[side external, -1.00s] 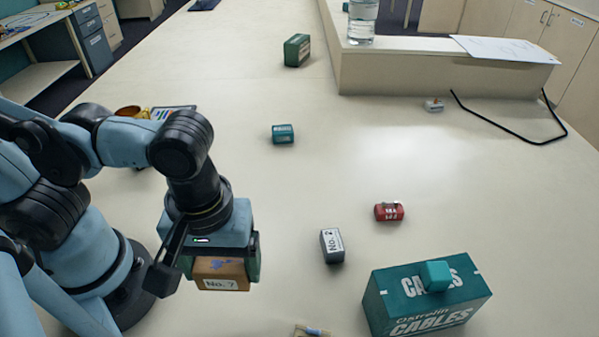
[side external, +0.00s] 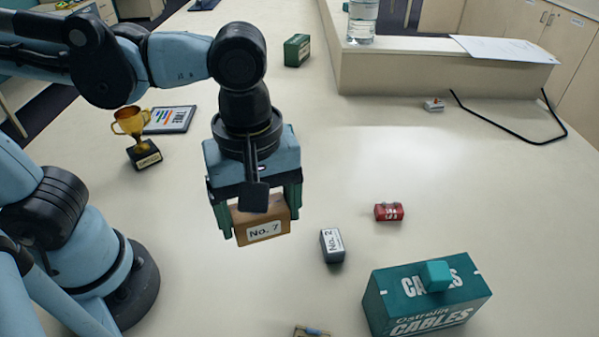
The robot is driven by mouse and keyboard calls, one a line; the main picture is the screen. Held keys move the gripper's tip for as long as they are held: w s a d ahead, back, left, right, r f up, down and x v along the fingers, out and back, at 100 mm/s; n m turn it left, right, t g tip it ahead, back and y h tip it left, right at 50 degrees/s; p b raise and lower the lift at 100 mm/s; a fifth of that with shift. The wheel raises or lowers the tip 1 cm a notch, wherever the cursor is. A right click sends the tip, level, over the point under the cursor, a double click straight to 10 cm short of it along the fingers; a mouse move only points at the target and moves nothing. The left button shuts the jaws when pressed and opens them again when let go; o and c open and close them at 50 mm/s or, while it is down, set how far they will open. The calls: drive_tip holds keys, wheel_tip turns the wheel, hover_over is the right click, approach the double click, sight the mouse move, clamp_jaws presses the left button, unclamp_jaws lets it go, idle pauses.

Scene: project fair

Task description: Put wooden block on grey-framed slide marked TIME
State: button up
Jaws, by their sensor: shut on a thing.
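My gripper (side external: 258,212) is shut on the wooden block (side external: 268,233), a brown block with a white "No. 7" label on its near face. It holds the block above the table, left of the grey "No. 2" block. The grey-framed slide (side external: 171,119) lies flat at the back left, behind the gold trophy. It has a dark grey border, coloured bars and lettering at its right side that looks like TIME. Its surface looks bare from here.
A gold trophy (side external: 141,152) stands just in front of the slide. A grey No. 2 block (side external: 332,246), a red block (side external: 389,212) and a green CABLES box (side external: 425,300) stand to the right. A green box (side external: 297,50) stands at the back. The middle table is open.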

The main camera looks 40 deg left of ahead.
drive_tip(key=w+a+r+n, duration=0.2)
drive_tip(key=w+a+n, duration=0.3)
drive_tip(key=w+a, duration=0.6)
drive_tip(key=w+a+f+n, duration=0.15)
drive_tip(key=w+a, duration=0.25)
drive_tip(key=a, duration=0.4)
drive_tip(key=w+a+n, duration=0.3)
drive_tip(key=w+a, duration=0.2)
drive_tip(key=a, duration=0.2)
drive_tip(key=n, duration=0.5)
hover_over(168, 118)
drive_tip(key=shift+m, duration=0.25)
wheel_tip(168, 118, down, 9)
drive_tip(key=shift+w+d+f, duration=0.1)
drive_tip(key=shift+w, duration=0.05)
drive_tip(key=shift+a+f, duration=0.15)
drive_tip(key=shift+a, duration=0.05)
drive_tip(key=shift+f, duration=2)
drive_tip(key=shift+f, duration=0.1)
